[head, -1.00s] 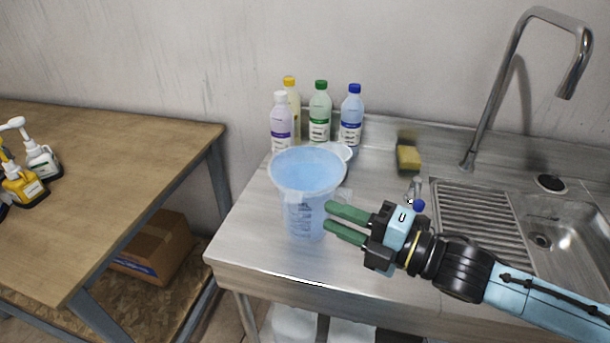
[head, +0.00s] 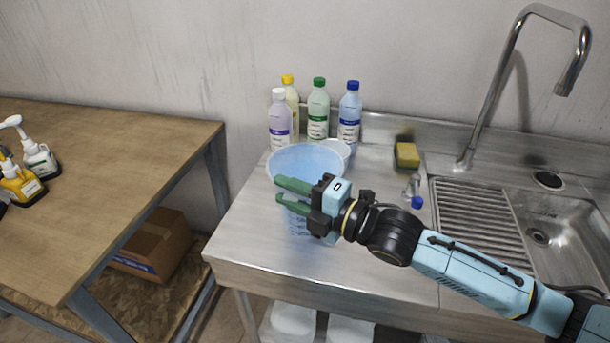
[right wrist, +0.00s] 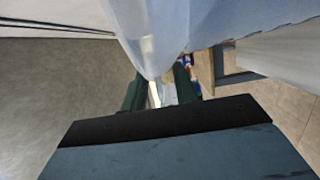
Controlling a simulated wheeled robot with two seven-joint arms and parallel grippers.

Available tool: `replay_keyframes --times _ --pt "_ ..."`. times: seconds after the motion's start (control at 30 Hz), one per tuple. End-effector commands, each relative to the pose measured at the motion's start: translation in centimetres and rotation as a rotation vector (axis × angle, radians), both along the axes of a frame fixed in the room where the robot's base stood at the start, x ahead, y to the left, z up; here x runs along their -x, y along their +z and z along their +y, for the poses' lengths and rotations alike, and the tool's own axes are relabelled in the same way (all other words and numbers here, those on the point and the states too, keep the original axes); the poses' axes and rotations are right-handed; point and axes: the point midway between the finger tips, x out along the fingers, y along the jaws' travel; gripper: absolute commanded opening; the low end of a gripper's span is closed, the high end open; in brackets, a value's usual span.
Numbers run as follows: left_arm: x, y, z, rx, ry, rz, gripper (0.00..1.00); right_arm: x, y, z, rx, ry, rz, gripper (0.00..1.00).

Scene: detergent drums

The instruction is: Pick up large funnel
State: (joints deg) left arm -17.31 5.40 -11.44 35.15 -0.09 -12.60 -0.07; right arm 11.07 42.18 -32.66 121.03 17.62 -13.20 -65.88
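In the right wrist view a pale translucent blue wall (right wrist: 150,35) fills the top middle, close to the green fingers (right wrist: 158,90). My left gripper is not in view.
Several capped bottles (head: 318,108) stand at the back against the wall. A yellow sponge (head: 407,155), a small item with a blue cap (head: 416,202) and the sink (head: 540,235) lie to the right. A wooden table (head: 100,180) with pump bottles stands left, across a gap.

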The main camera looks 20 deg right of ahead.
Motion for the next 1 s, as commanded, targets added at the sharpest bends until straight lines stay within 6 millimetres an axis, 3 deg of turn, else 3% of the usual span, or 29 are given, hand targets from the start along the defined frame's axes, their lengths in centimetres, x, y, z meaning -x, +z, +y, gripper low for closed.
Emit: replay_keyframes --times 0.33,0.57,1.0 --pt "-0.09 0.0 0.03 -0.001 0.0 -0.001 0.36 -0.57 0.0 0.5 0.001 0.001 -0.001 0.28" --pt "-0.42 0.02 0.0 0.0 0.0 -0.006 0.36 -0.56 0.01 0.48 0.001 0.0 -0.001 0.0" --pt "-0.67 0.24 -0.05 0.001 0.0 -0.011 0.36 -0.59 0.84 0.46 0.002 0.001 -0.003 0.0"
